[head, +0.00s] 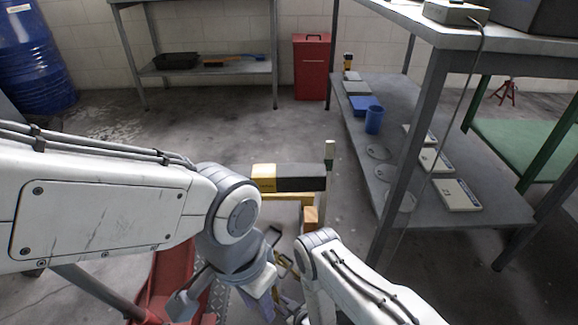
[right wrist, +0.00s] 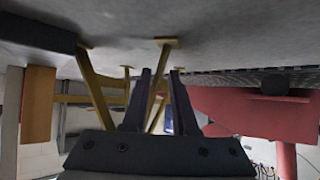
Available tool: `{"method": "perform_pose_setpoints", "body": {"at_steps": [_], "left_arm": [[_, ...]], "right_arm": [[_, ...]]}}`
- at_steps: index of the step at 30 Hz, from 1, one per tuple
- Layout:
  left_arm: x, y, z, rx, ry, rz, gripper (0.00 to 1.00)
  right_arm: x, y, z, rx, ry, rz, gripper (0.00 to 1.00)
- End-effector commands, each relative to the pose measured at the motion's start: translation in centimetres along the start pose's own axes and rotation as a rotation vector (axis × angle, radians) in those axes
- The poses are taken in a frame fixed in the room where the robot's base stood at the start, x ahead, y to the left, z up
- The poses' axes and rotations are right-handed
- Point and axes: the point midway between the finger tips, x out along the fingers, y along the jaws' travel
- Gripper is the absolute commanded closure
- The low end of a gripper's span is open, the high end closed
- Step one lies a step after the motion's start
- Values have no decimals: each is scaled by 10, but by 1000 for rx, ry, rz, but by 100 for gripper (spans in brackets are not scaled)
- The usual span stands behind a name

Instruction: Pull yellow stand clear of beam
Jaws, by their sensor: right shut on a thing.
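A beam-like block (head: 300,178), yellow at its left end and dark along the rest, shows ahead of my arms in the head view. A yellow bar (head: 287,198), perhaps part of the yellow stand, shows just below it. In the right wrist view, which appears upside down, the yellow stand (right wrist: 95,88) has slanted legs with flat feet on the floor. My right gripper (right wrist: 158,82) is shut on the stand, with a yellow leg between its dark fingers; the exact contact is unclear. My left gripper (head: 228,290) is low in the head view, its jaws unclear among overlapping parts.
An orange block (head: 311,215) stands close to the stand. A red frame (head: 165,285) lies at lower left; a red body with a dark roller (right wrist: 275,84) shows in the wrist view. A grey shelf table (head: 405,165) stands at right. The floor beyond the beam is clear.

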Motion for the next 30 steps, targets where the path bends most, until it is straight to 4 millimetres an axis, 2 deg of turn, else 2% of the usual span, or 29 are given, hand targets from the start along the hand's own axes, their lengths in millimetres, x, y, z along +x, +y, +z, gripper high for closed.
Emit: {"method": "perform_pose_setpoints", "body": {"at_steps": [1,11,30], "left_arm": [[-1,0,0,0,0,0,68],[-1,0,0,0,0,0,68],[-19,1,-1,0,0,0,68]], "right_arm": [[-3,-4,6,-2,-16,-8,100],[-4,-5,7,-2,-16,-7,100],[-32,-41,25,-4,-19,-11,100]]}}
